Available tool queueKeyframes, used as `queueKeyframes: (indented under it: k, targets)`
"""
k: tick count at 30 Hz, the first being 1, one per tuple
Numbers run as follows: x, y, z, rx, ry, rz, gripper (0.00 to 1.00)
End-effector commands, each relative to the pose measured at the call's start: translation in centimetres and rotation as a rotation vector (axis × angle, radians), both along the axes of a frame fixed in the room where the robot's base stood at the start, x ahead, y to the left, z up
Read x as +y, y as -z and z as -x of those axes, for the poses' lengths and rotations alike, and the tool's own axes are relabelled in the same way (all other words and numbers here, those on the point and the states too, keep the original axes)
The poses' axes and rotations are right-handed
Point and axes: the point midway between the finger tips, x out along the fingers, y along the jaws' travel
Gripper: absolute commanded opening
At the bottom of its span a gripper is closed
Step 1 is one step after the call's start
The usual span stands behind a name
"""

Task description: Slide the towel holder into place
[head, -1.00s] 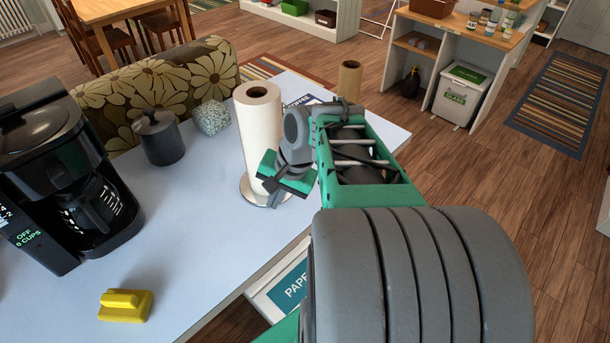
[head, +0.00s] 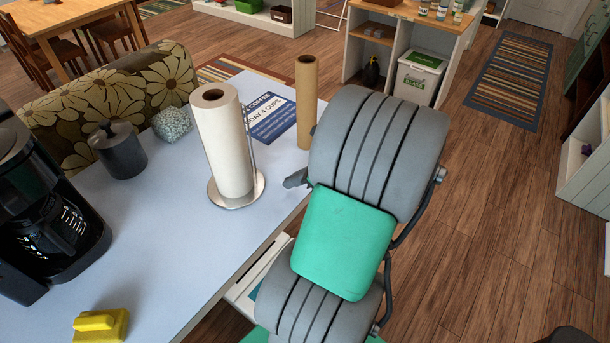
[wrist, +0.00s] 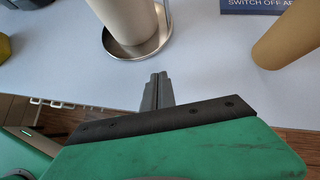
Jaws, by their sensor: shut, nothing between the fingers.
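The towel holder (head: 250,190) has a round metal base and a thin side rod, and carries a white paper roll (head: 227,150). It stands upright on the blue-white tabletop, near its right edge. In the wrist view the holder's base (wrist: 160,40) is just beyond my fingertips, at upper left, and the top of the roll is cut off. My gripper (wrist: 158,78) is shut and empty, apart from the base. In the head view only a bit of my gripper (head: 296,179) shows, right of the holder; my arm hides the rest.
A brown cardboard tube (head: 306,105) stands right of the holder. A blue coffee sign (head: 268,120) lies behind. A dark canister (head: 120,152), a textured cube (head: 171,124), a black coffee maker (head: 50,215) and a yellow object (head: 100,325) are to the left. Tabletop between them is clear.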

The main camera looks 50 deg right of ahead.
Motion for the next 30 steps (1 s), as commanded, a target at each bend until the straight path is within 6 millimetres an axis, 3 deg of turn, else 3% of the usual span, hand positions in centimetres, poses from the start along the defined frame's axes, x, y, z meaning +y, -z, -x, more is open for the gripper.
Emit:
queueKeyframes:
  k: [2, 9, 23, 26, 30]
  targets:
    - [0.7, 1.4, -1.1, 0.001, -0.004, -0.003, 0.0]
    - [2.0, 1.1, -4.3, 0.0, -0.004, 0.002, 0.0]
    - [2.3, 0.9, -5.0, 0.001, -0.002, 0.001, 0.0]
    - [3.0, 0.5, -6.4, 0.001, -0.006, -0.002, 0.0]
    - [4.8, 0.3, -9.8, 0.002, -0.011, -0.002, 0.0]
